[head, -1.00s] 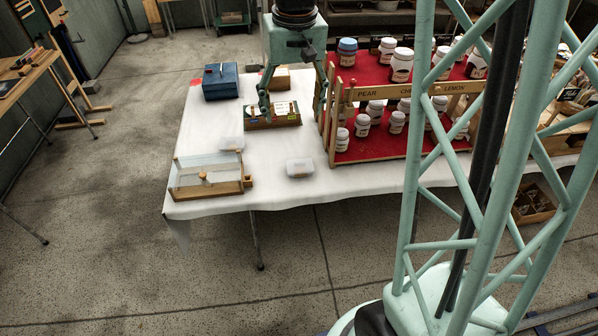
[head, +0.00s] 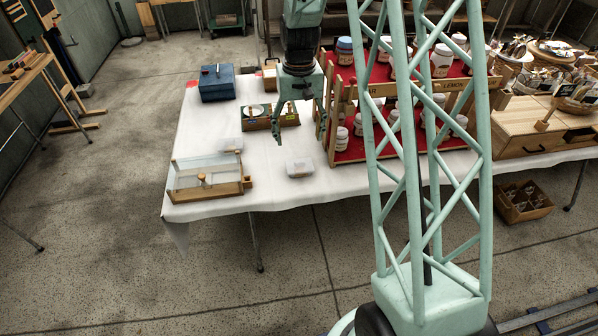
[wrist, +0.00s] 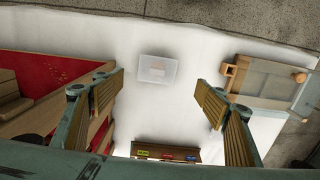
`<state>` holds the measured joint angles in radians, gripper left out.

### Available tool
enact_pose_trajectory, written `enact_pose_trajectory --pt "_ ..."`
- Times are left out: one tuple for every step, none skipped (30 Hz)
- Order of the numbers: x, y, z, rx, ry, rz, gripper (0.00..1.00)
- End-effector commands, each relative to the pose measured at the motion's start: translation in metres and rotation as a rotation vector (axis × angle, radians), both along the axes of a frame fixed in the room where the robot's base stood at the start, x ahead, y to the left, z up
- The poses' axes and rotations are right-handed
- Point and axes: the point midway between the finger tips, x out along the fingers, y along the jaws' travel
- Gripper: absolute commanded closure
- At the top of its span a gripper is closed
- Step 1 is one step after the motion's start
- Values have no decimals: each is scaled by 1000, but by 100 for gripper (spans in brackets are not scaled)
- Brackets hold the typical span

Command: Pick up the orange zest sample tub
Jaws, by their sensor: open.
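Two small translucent lidded tubs lie on the white tablecloth. The nearer tub (head: 299,168) is near the table's front edge; in the wrist view this tub (wrist: 157,70) shows a pale brownish patch under its lid. The second tub (head: 229,145) lies farther left and back; in the wrist view it is partly hidden behind the right finger. No flavour name is readable on either, so I cannot tell from lettering which is orange zest. My gripper (head: 300,138) is open and empty above the table, behind the nearer tub. In the wrist view, the nearer tub lies between the fingertips (wrist: 160,85), beyond them.
A wooden rack of jars (head: 333,128) stands close right of my gripper. A wooden box with coloured labels (head: 254,125) is behind left. A glass-topped wooden case (head: 245,186) sits at the front left, a blue box (head: 217,83) at the back. Cloth around the nearer tub is clear.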

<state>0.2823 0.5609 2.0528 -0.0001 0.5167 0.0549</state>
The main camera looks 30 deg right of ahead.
Motion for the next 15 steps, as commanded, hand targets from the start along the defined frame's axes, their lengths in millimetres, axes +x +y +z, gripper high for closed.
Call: enact_pose_trajectory --pt "2 -3 -8 2 5 -4 33" --pt "2 -4 -11 2 6 -6 33" --pt "3 -5 -15 2 7 -8 33" --pt "4 -6 -18 3 8 -9 33" --pt "4 -7 -20 2 9 -10 33" --pt "5 -8 -22 2 10 -11 33" --pt "5 -8 -23 3 11 -11 33" --pt "5 -8 -24 3 11 -12 33" --pt "6 -9 -24 3 11 -12 33" --pt "6 -9 -25 3 11 -12 33" --pt "6 -9 -25 3 11 -12 33" --pt "6 -9 -25 3 11 -12 33" --pt "6 -9 -25 3 11 -12 33" --pt "6 -9 -24 3 11 -12 33" --pt "6 -9 -24 3 11 -12 33"
